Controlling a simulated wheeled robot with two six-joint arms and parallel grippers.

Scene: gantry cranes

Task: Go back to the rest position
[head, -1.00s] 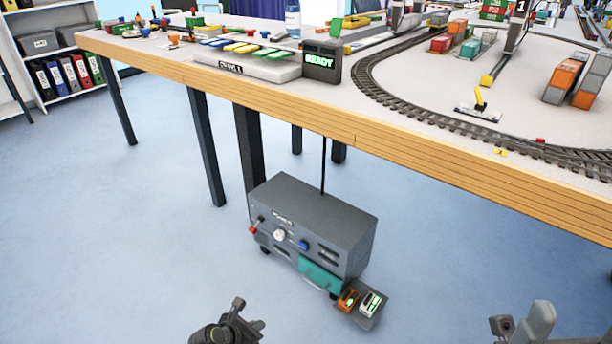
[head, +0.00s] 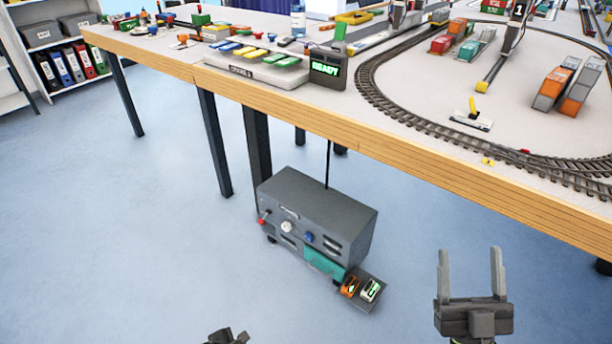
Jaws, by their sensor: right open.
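My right gripper (head: 471,270) is at the lower right of the head view. Its two fingers point up and stand wide apart, with nothing between them. It is over the floor, in front of the table and apart from it. My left gripper (head: 228,337) shows only as a small dark part at the bottom edge. Most of it is cut off, so its fingers cannot be judged.
A long table (head: 420,168) with a wooden front edge crosses the view, carrying a train track (head: 400,118) and a console with a READY display (head: 327,69). A grey box unit (head: 318,217) stands on the floor below. Blue floor (head: 110,240) is clear at left.

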